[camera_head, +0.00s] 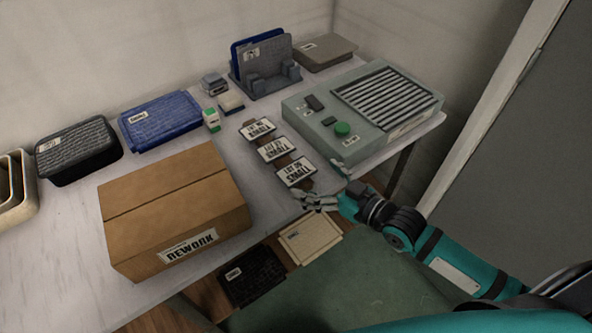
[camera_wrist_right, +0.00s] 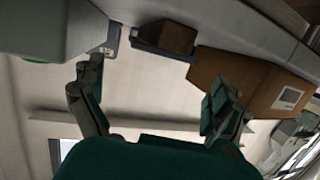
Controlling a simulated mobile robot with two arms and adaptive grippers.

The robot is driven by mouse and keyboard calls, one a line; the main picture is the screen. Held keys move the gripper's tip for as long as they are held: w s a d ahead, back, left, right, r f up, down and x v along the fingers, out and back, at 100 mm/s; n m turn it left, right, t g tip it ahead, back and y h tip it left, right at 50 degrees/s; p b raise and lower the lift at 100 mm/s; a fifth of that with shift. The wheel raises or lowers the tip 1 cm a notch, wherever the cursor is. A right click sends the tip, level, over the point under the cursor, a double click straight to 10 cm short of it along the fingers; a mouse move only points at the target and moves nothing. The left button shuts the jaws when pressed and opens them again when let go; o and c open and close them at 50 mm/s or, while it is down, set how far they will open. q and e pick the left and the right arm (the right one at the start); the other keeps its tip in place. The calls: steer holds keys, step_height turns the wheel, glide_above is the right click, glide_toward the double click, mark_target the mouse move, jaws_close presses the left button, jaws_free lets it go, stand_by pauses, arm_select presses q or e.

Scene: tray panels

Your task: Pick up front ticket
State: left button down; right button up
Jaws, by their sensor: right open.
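Three white tickets with dark print sit in a row on a brown strip in the middle of the table. The front ticket (camera_head: 297,172) is the one nearest the table's front edge. Behind it are the middle ticket (camera_head: 273,149) and the back ticket (camera_head: 258,129). My right gripper (camera_head: 318,202) is open at the table's front edge, just in front of the front ticket and apart from it. In the right wrist view the two fingers (camera_wrist_right: 152,92) are spread with nothing between them. My left gripper is not in view.
A cardboard box (camera_head: 170,205) labelled REWORK stands left of the tickets. A grey-green device (camera_head: 318,135) with a grille and green button stands to their right. A blue tray (camera_head: 160,120) and a dark tray (camera_head: 78,150) lie at the back left. Two panels (camera_head: 311,237) lie below the table edge.

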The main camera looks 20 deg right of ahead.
mark_target(297, 171)
steer(key=x, duration=0.2)
steer(key=f+x, duration=0.1)
steer(key=x, duration=0.2)
steer(key=c, duration=0.7)
